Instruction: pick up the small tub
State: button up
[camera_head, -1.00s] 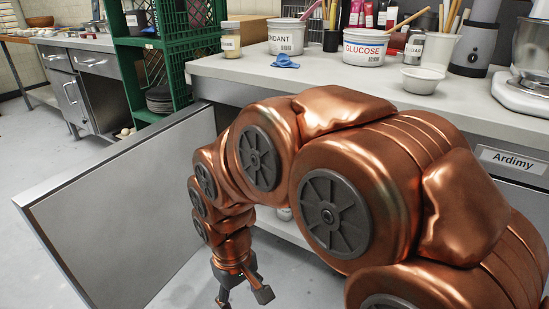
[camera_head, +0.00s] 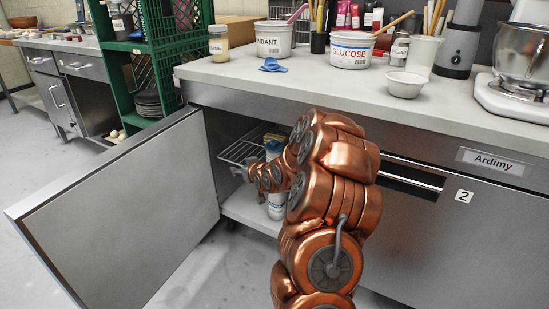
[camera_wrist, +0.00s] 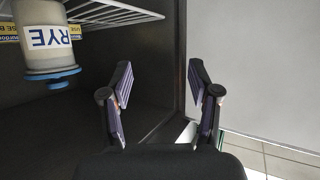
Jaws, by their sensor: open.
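A small pale tub labelled RYE (camera_wrist: 48,45) with a blue lid shows at the upper left of the wrist view, lid towards the bottom of the picture. I cannot tell for sure that it is the task's small tub. My gripper (camera_wrist: 160,82) is open and empty, with the tub off to its left and apart from it. In the head view my gripper (camera_head: 240,172) is at the open cabinet, beside the wire rack (camera_head: 236,152). A white container (camera_head: 276,207) stands low in the cabinet, partly hidden by my arm.
The open cabinet door (camera_head: 125,215) stands on the left. The counter (camera_head: 330,88) above carries a FONDANT tub (camera_head: 274,40), a GLUCOSE tub (camera_head: 350,52), a white bowl (camera_head: 404,85) and a mixer (camera_head: 520,70). Free floor lies between door and cabinet.

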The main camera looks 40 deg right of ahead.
jog(key=d+m+t+h, duration=0.1)
jog(key=d+t+h, duration=0.1)
jog(key=d, duration=0.6)
jog(key=t+h, duration=0.2)
send_near(275, 144)
jog(key=w, duration=0.2)
jog(key=w+d, duration=0.1)
jog(key=shift+w+f+m+p, duration=0.15)
jog(key=shift+w+m+p, duration=0.25)
jog(key=shift+b+x, duration=0.3)
jog(key=shift+x, duration=0.8)
jog(key=shift+d+b+x, duration=0.15)
jog(key=shift+b+x, duration=0.25)
jog(key=shift+x, duration=0.45)
jog(key=shift+d+b+x, duration=0.2)
jog(key=shift+b+x, duration=0.15)
jog(key=shift+x, duration=0.45)
jog(key=shift+w+d, duration=0.3)
jog(key=shift+w, duration=0.25)
jog(key=shift+w+d+r, duration=0.2)
jog(key=shift+w, duration=0.1)
grip_shut()
